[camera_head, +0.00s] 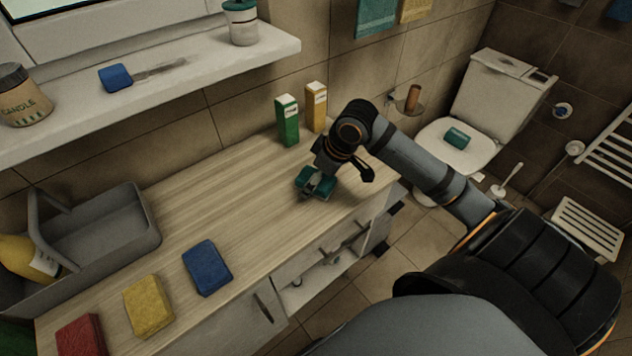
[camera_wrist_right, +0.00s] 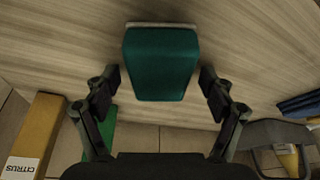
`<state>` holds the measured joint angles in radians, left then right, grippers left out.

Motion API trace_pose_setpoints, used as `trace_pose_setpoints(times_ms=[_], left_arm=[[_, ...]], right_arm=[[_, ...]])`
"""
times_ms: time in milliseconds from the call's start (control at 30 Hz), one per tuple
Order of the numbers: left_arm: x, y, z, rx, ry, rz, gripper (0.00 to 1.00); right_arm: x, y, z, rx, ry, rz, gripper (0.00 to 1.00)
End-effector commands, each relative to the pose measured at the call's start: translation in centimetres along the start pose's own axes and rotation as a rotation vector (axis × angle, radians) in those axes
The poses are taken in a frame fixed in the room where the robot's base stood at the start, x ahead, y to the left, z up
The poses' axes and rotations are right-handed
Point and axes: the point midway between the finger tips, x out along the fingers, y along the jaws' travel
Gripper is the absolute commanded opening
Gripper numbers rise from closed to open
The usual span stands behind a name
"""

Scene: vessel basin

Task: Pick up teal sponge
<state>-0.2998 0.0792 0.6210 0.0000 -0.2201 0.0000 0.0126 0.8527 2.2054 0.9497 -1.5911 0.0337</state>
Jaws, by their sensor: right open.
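A teal sponge (camera_head: 304,184) lies on the wooden counter (camera_head: 250,200) near its right part, partly hidden by my right gripper (camera_head: 321,182). In the right wrist view the teal sponge (camera_wrist_right: 160,65) sits between the two fingers of my right gripper (camera_wrist_right: 159,84). The fingers are open, with a visible gap on each side of the sponge. I cannot tell whether the fingertips are down at the sponge's height. A similar teal block (camera_head: 457,138) lies on the closed toilet lid. My left gripper is not in view.
Green (camera_head: 287,121) and yellow (camera_head: 316,107) boxes stand close behind the gripper. Blue (camera_head: 207,267), yellow (camera_head: 149,305) and red (camera_head: 80,337) sponges lie at the counter's front left. A grey caddy (camera_head: 150,212) stands left. The counter's middle is clear.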

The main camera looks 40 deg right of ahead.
Motion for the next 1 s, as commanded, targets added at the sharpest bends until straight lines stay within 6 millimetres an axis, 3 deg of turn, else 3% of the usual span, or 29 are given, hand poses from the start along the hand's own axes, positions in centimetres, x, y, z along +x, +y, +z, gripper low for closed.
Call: trace_pose_setpoints(times_ms=[800,1000], left_arm=[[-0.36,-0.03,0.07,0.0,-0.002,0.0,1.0],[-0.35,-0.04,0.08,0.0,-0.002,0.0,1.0]], right_arm=[[0.44,-0.02,0.2,0.0,0.0,-0.001,0.83],[0.43,-0.01,0.2,0.0,0.0,0.0,0.59]])
